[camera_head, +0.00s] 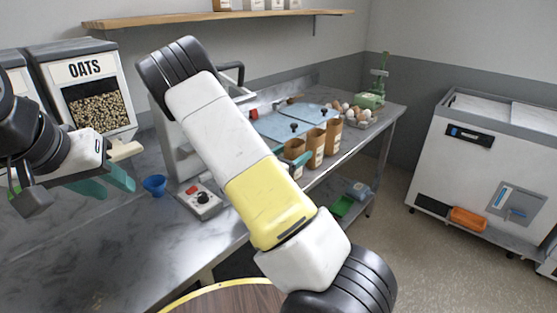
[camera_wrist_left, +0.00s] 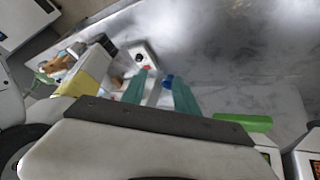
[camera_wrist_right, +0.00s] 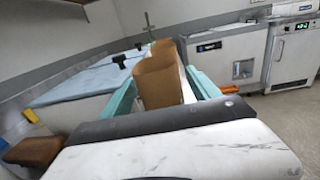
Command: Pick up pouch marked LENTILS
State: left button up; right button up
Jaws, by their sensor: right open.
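Three brown kraft pouches stand in a row on the steel counter in the head view: a near one (camera_head: 293,149), a middle one (camera_head: 315,147) and a far one (camera_head: 333,135). Pale labels show on their fronts, but I cannot read them, so I cannot tell which is LENTILS. My right gripper (camera_wrist_right: 165,92) is open, with its teal fingers on either side of the nearest pouch (camera_wrist_right: 157,75) in the right wrist view. In the head view my right arm hides most of that gripper. My left gripper (camera_head: 108,184) is open and empty over the counter's left part.
A blue cup (camera_head: 154,186) and a control box (camera_head: 201,200) with a knob stand on the counter. An OATS dispenser (camera_head: 88,88) is at the left. Blue lids (camera_head: 285,127) lie behind the pouches; eggs (camera_head: 357,113) sit beyond. A white chest freezer (camera_head: 475,160) stands right.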

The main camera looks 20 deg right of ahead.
grip_shut()
jog(key=shift+r, duration=0.1)
dwell(0.4)
